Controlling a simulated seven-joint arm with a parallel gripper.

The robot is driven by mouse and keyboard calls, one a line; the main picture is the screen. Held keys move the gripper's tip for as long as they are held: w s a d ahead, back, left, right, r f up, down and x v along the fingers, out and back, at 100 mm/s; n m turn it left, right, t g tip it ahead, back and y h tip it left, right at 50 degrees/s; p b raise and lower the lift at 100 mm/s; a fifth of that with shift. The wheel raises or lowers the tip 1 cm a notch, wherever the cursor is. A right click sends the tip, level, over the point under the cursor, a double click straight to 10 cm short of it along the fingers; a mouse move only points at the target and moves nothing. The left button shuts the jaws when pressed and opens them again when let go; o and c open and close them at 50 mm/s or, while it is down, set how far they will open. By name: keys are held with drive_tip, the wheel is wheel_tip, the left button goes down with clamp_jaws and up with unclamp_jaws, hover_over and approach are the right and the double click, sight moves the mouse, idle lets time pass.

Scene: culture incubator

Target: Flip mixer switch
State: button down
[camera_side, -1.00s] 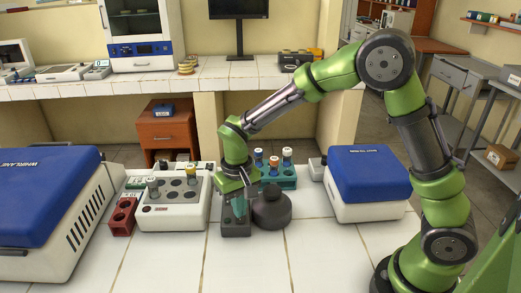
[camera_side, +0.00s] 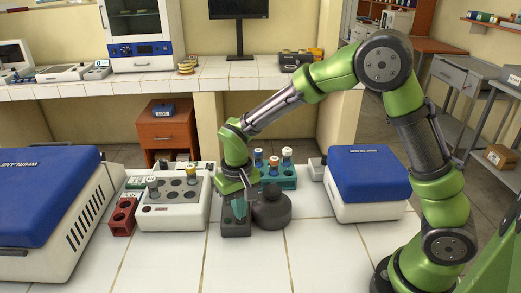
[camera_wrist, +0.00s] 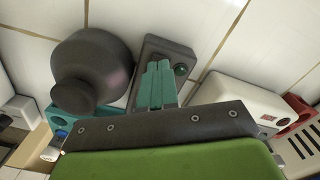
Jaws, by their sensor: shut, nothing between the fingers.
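A dark grey box (camera_wrist: 153,47) with a round green part (camera_wrist: 181,70) on its top lies under my gripper in the wrist view. In the side view the box (camera_side: 236,229) stands on the white tiled bench. A dark rounded body with a smaller knob (camera_wrist: 95,65) is beside it, also seen in the side view (camera_side: 272,208). I cannot tell which of these carries the mixer switch. My gripper (camera_wrist: 158,66) has its teal fingers together and empty, over the box and just left of the green part. In the side view my gripper (camera_side: 238,214) points down; whether it touches the box is unclear.
A white block with round wells (camera_side: 172,215) and a red rack (camera_side: 123,215) stand to the left. A teal tube rack (camera_side: 287,183) is behind. Blue-lidded machines stand at far left (camera_side: 45,185) and right (camera_side: 368,170). The front bench is clear.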

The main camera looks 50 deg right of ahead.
drive_tip(key=shift+f, duration=0.8)
drive_tip(key=shift+r, duration=3.55)
drive_tip(key=shift+s+f, duration=0.1)
drive_tip(key=shift+f, duration=0.1)
drive_tip(key=s+d+r+t+y, duration=0.1)
drive_tip(key=s+d+r+t, duration=0.2)
drive_tip(key=s+r, duration=0.3)
drive_tip(key=s+d+r+m+t+y, duration=0.1)
drive_tip(key=s+d+r+t, duration=0.3)
drive_tip(key=s+r, duration=0.3)
drive_tip(key=s, duration=0.3)
drive_tip(key=shift+s, duration=0.3)
